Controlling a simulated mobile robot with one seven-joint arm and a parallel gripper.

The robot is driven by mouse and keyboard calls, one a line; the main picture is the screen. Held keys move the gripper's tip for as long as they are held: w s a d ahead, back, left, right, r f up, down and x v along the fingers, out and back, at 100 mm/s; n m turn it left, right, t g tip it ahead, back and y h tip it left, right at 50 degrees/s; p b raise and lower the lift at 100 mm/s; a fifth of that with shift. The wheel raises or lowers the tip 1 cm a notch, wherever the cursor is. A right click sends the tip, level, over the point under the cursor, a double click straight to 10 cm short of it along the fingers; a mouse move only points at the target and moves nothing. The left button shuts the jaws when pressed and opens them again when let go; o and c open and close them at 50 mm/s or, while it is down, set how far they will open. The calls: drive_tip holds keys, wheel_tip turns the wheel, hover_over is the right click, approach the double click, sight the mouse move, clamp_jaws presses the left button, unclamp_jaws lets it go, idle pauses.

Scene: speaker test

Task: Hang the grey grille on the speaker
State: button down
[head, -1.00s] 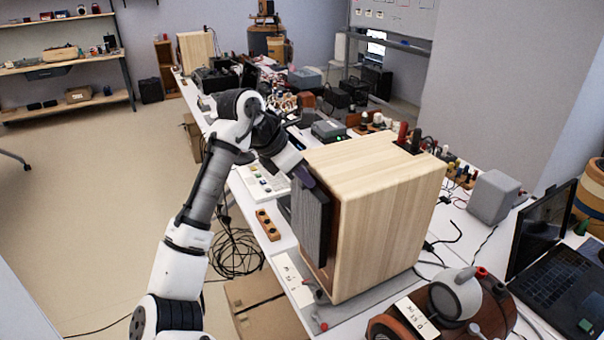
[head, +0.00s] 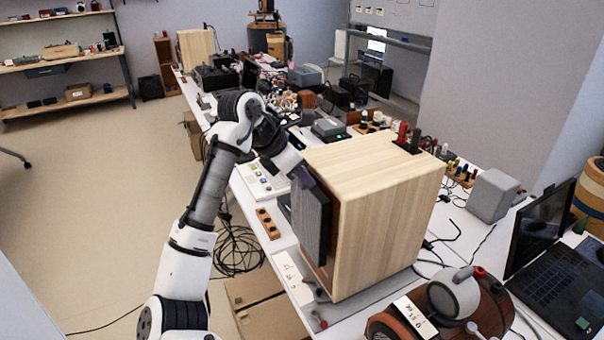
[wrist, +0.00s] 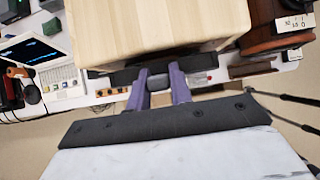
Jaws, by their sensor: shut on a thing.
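The speaker (head: 385,215) is a large pale wooden cabinet standing on the bench, its front facing left toward my arm. The grey grille (head: 309,222) is a dark upright panel just in front of the speaker's front face. My gripper (head: 301,178) is shut on the grille's upper edge. In the wrist view, the purple fingers of my gripper (wrist: 161,95) reach to the dark grille (wrist: 126,75), with the speaker's top (wrist: 160,30) close beyond it.
A small grey box (head: 493,195) and a laptop (head: 560,265) stand right of the speaker. A reddish-brown rounded device (head: 490,300) is in the near right. An orange block with sockets (head: 267,223) lies left of the grille.

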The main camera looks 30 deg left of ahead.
drive_tip(key=shift+w+d+p, duration=0.3)
drive_tip(key=shift+w, duration=0.2)
idle(0.9)
drive_tip(key=shift+f, duration=0.6)
idle(1.5)
drive_tip(key=c, duration=1.2)
unclamp_jaws()
drive_tip(key=shift+o, duration=0.2)
drive_tip(key=b+v, duration=0.2)
drive_tip(key=v, duration=1.2)
drive_tip(key=shift+b, duration=0.3)
